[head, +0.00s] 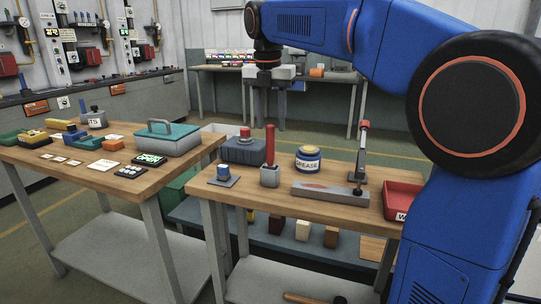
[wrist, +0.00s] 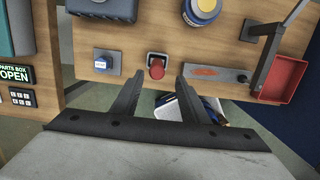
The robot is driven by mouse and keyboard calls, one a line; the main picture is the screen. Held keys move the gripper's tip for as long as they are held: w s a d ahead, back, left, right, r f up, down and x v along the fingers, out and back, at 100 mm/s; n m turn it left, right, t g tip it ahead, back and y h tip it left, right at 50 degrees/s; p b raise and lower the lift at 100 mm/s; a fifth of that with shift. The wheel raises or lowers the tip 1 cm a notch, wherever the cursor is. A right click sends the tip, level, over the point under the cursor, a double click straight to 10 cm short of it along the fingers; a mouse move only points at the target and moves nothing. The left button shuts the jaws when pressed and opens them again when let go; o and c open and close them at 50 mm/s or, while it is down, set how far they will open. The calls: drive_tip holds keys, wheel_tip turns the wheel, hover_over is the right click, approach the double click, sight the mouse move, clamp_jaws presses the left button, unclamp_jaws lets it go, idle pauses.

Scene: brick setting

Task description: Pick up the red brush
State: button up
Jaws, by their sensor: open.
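The red brush (head: 270,143) stands upright in a small grey holder (head: 270,178) on the right-hand wooden table; only its red handle shows. In the wrist view I look down on its round red top (wrist: 157,69), with the holder (wrist: 151,57) around its base. My gripper (head: 268,112) hangs above and behind the brush in the head view, pointing down. Its jaws (wrist: 160,78) are open and empty. In the wrist view the brush top shows between the fingertips, but the height gap is hard to judge.
Close around stand a blue knob on a plate (head: 223,176), a grease tin (head: 308,162), a dark box with a red knob (head: 244,151), a grey base with a tall lever (head: 325,192) and a red tray (head: 402,198). The left table (head: 85,182) holds a teal-lidded box (head: 168,138).

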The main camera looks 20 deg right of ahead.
sight(271, 152)
drive_tip(key=f, duration=0.5)
drive_tip(key=shift+w+d+f, duration=0.15)
drive_tip(key=shift+w+f, duration=0.15)
drive_tip(key=shift+f, duration=0.1)
drive_tip(key=shift+w+d+f, duration=0.1)
drive_tip(key=shift+w+f, duration=0.1)
drive_tip(key=shift+f, duration=0.7)
drive_tip(key=shift+w+a+f, duration=0.1)
drive_tip(key=shift+w+f, duration=0.15)
drive_tip(key=shift+f, duration=0.6)
drive_tip(key=shift+w+d+f, duration=0.1)
drive_tip(key=shift+w+f, duration=0.1)
drive_tip(key=shift+f, duration=0.7)
drive_tip(key=shift+c, duration=0.6)
clamp_jaws()
